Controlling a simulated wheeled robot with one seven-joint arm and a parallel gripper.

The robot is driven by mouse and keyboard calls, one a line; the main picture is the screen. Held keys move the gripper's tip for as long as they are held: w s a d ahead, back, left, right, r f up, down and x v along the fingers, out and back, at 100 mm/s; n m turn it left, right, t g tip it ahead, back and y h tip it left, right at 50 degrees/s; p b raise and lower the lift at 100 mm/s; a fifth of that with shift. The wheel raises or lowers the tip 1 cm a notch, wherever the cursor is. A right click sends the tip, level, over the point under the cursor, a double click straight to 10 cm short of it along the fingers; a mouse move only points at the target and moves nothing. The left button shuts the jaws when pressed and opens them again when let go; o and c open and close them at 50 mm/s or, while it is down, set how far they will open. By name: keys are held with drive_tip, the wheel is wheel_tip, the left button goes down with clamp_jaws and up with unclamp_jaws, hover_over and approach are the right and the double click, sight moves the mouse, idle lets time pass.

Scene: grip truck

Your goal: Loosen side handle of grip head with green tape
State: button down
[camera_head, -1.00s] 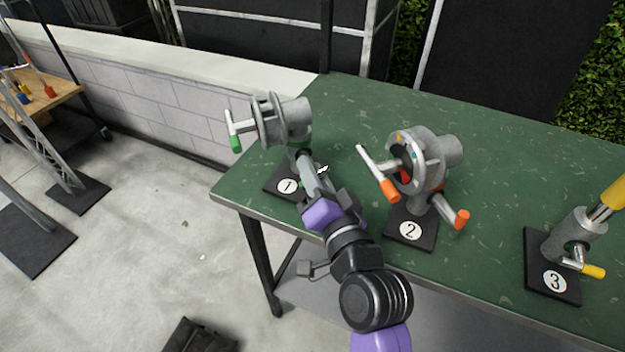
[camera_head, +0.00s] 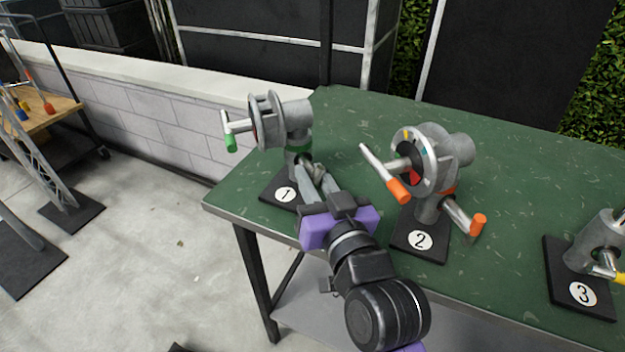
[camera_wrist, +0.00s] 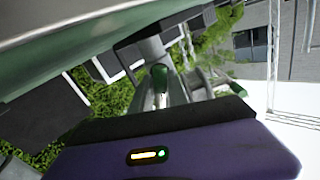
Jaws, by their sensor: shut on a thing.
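The grip head with green tape (camera_head: 296,122) stands upright on the black base marked 1, at the table's left end. Its green tape band (camera_head: 299,149) circles the post. Its front handle with a green tip (camera_head: 231,143) sticks out to the left. My gripper (camera_head: 314,174) is at the lower post, its fingers shut on the side handle. My fingers mostly hide that handle in the head view. In the wrist view, the side handle's green tip (camera_wrist: 159,76) shows between the fingers. How far the handle has turned cannot be told.
A second grip head (camera_head: 432,165) with orange handles stands close to the right of my arm, on base 2. A third (camera_head: 597,243) on base 3 is at the right edge. The green table (camera_head: 350,115) is clear behind them. A low wall (camera_head: 150,110) runs behind left.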

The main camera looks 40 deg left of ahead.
sight(317, 185)
idle(0.4)
drive_tip(key=c, duration=1.3)
unclamp_jaws()
drive_tip(key=shift+d, duration=0.1)
drive_tip(key=v, duration=0.7)
drive_tip(key=shift+s+d, duration=0.15)
drive_tip(key=shift+d, duration=0.15)
